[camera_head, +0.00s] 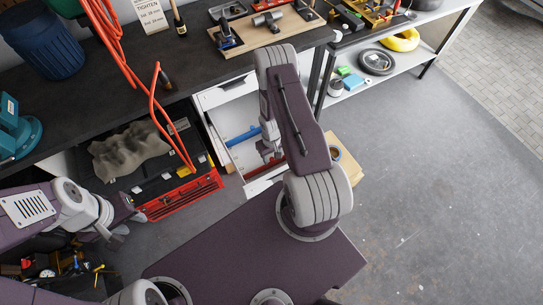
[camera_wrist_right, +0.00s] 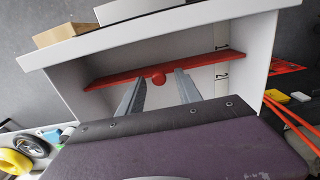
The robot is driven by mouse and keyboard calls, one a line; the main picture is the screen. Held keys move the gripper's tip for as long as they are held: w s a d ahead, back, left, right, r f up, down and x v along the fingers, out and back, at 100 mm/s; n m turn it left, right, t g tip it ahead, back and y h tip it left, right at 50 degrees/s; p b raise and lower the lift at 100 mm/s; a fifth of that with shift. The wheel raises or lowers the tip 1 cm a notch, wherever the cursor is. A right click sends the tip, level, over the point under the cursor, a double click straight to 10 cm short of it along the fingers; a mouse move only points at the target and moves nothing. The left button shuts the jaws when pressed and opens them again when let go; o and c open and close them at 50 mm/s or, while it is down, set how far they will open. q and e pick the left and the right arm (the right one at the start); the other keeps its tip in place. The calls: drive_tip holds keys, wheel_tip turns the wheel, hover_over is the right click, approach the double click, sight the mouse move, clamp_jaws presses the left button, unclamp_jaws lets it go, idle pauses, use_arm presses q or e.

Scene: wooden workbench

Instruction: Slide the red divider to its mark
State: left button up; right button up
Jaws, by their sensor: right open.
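The red divider (camera_wrist_right: 170,70) spans the open white drawer from wall to wall in the right wrist view, with a round red knob (camera_wrist_right: 158,78) on its near face. My right gripper (camera_wrist_right: 161,77) is open, with one finger on each side of the knob; I cannot tell whether they touch it. Small dark marks (camera_wrist_right: 222,48) show on the drawer floor near one side wall. In the head view my right gripper (camera_head: 269,146) reaches down into the drawer (camera_head: 232,112), and my arm hides part of it. My left gripper (camera_head: 124,216) is away at the lower left, its jaws unclear.
A red toolbox (camera_head: 181,196) with a grey cloth-like lump (camera_head: 126,150) on it stands left of the drawer. Red cable (camera_head: 152,105) hangs over the bench edge. A cardboard box (camera_head: 343,161) sits right of the drawer. The floor on the right is clear.

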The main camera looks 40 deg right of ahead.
sight(272, 158)
drive_tip(key=shift+r, duration=0.1)
drive_tip(key=shift+s+r+p, duration=0.1)
drive_tip(key=shift+r+p, duration=0.25)
wheel_tip(272, 158, up, 8)
drive_tip(key=p, duration=0.7)
drive_tip(key=shift+f, duration=0.15)
drive_tip(key=shift+r, duration=0.35)
drive_tip(key=shift+f, duration=0.1)
